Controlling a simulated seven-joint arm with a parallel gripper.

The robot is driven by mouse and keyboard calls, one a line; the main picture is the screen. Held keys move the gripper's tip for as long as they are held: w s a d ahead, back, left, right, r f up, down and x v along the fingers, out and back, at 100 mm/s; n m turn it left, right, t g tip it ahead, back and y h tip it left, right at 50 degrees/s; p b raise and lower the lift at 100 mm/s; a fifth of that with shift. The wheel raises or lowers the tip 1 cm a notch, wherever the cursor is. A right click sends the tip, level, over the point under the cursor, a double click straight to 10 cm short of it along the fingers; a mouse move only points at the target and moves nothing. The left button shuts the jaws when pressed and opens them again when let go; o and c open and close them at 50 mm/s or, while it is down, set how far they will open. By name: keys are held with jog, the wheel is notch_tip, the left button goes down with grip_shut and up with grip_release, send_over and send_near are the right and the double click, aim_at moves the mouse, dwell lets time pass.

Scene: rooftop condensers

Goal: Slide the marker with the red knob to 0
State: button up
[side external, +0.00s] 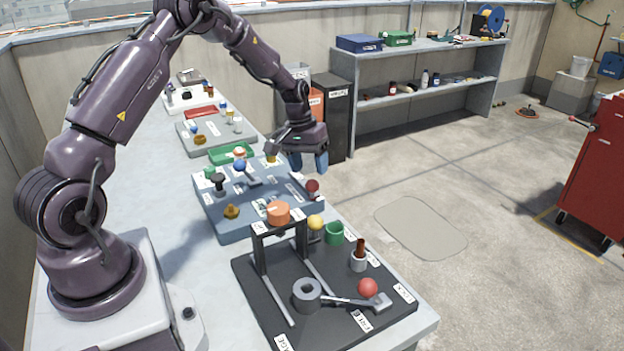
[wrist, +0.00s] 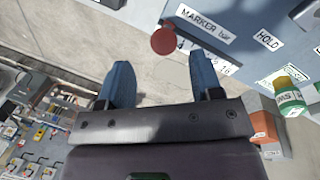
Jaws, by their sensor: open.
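The marker's red knob (side external: 312,186) stands at the right edge of the blue panel (side external: 232,232) in the side external view. In the wrist view the red knob (wrist: 164,41) is at the top middle, beside a label reading "MARKER bar" (wrist: 205,22). Part of a numbered scale shows near it, partly hidden by a finger; I cannot read the 0 mark. My gripper (side external: 308,166) is open and empty, its blue fingers pointing down just above and beyond the knob. In the wrist view the knob lies just past the gap between the fingertips (wrist: 160,60), apart from both.
A black panel (side external: 250,275) with an orange-topped frame (side external: 278,212), a red ball (side external: 367,287) and a lever stands nearer the camera. A yellow ball (side external: 316,222) and a green cup (side external: 334,233) stand near the blue panel. Open floor lies to the right.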

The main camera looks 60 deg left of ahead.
notch_tip(320, 180, up, 8)
jog(key=a, duration=0.1)
jog(key=shift+s+a, duration=0.15)
jog(key=shift+s, duration=0.25)
jog(key=shift+f, duration=0.1)
jog(key=s+d+r+m+t+y, duration=0.1)
jog(key=s+d+r+m+t, duration=0.1)
jog(key=s+d+r, duration=0.6)
jog(key=s+d+r+m+t, duration=0.2)
jog(key=s+d+r+m, duration=0.2)
jog(key=s+d+r, duration=0.4)
jog(key=shift+s+d+m+y, duration=0.4)
jog(key=shift+s+d, duration=2)
jog(key=shift+s, duration=1.35)
